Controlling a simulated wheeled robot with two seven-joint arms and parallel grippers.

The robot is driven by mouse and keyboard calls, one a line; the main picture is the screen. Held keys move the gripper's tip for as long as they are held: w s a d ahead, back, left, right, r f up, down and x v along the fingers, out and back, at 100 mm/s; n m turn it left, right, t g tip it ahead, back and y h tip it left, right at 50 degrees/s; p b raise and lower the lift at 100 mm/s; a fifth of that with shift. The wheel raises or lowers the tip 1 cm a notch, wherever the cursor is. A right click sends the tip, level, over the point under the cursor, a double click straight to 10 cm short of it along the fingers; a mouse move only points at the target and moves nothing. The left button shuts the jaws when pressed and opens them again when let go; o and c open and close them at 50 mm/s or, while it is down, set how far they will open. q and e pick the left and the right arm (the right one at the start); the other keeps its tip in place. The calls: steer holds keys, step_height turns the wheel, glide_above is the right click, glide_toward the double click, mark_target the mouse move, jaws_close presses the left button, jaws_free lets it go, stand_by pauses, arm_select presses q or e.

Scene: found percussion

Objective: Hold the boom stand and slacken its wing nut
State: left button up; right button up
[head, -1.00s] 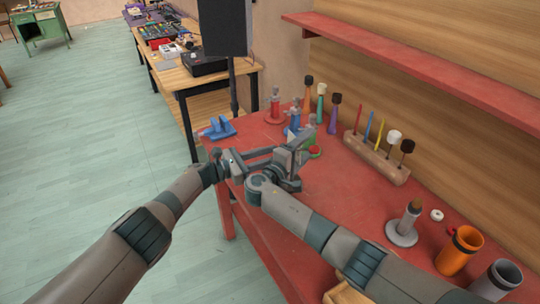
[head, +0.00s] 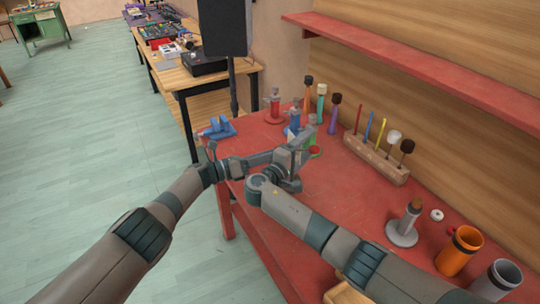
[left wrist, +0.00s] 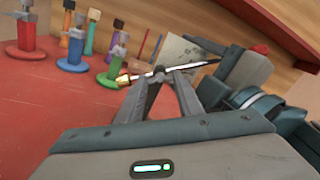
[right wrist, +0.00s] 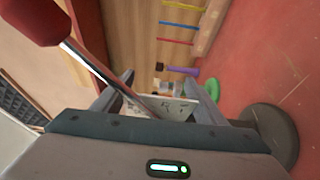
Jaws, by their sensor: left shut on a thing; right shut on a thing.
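The boom stand's silver rod shows in the right wrist view (right wrist: 92,68), running from a red end piece (right wrist: 34,18) down between my fingers. In the left wrist view the rod (left wrist: 195,66) crosses just past my fingertips and has a brass-coloured tip. A dark grey round base (right wrist: 270,136) lies on the table in the right wrist view; its post is hidden. My left gripper (left wrist: 166,77) is shut at the stand. My right gripper (right wrist: 162,88) is shut close beside it, at the joint. The wing nut is hidden by the fingers. In the head view my right gripper (head: 292,160) covers most of the stand.
Behind the grippers are a red stand (head: 274,105), a blue stand (head: 294,125) and a blue clamp-like thing (head: 218,128). A beater rack (head: 375,160), a grey-based stand (head: 403,230) and an orange cup (head: 459,252) stand to the right. Red tabletop between is clear.

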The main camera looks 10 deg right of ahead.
arm_select(q)
steer(key=n, duration=0.6)
steer(key=shift+n, duration=0.3)
arm_select(e)
steer(key=shift+f, duration=0.1)
arm_select(q)
steer(key=o, duration=0.8)
steer(key=shift+a, duration=0.15)
steer(key=shift+v, duration=5.9)
arm_select(e)
steer(key=o, duration=1.5)
